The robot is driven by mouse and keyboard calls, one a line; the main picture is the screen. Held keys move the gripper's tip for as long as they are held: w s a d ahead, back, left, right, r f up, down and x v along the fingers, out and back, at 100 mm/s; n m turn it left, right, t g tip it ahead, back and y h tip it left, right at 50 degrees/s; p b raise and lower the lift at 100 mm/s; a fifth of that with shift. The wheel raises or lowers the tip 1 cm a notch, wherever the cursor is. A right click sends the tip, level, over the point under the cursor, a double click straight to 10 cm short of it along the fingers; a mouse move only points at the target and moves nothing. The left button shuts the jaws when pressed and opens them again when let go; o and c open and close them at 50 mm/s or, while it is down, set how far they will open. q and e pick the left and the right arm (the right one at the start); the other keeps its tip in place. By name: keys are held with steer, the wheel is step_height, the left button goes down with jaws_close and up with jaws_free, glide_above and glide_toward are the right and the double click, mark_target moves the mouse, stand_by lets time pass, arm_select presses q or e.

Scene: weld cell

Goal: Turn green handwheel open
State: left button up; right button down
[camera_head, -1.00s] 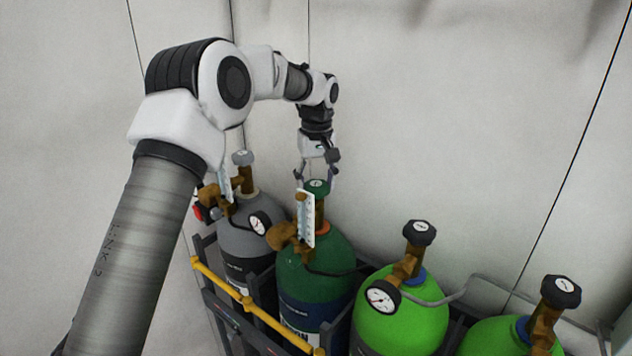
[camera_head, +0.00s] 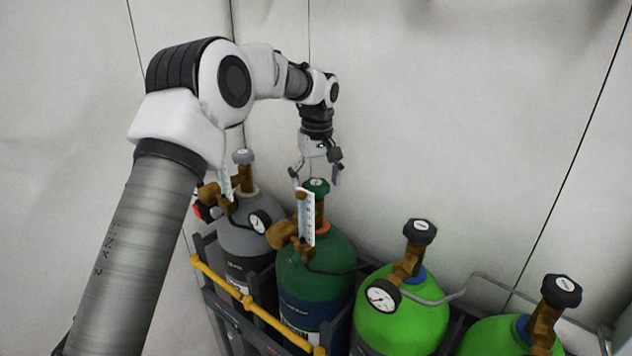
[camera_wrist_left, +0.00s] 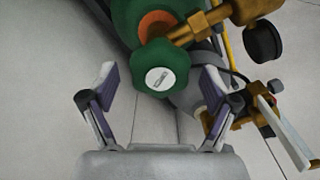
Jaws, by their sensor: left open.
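The green handwheel (camera_head: 316,187) sits on top of the brass valve of the dark green cylinder (camera_head: 318,275). My left gripper (camera_head: 316,180) is open, pointing down from above, with its fingers on either side of the handwheel and apart from it. In the left wrist view the handwheel (camera_wrist_left: 160,78) shows as a dark green knob with a white centre label. There the open fingers of my left gripper (camera_wrist_left: 158,85) stand to its left and right with clear gaps. My right gripper is not in view.
A grey cylinder (camera_head: 245,240) with a gauge stands to the left, and bright green cylinders (camera_head: 402,320) with black handwheels (camera_head: 420,231) to the right. A brass regulator with a flow tube (camera_head: 306,218) stands just in front of the handwheel. A yellow bar (camera_head: 247,301) crosses the rack's front. The wall is behind.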

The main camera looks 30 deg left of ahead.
mark_target(317, 181)
arm_select(q)
step_height(317, 181, up, 12)
steer(key=shift+w, duration=0.15)
steer(key=shift+f, duration=0.1)
stand_by(0.5)
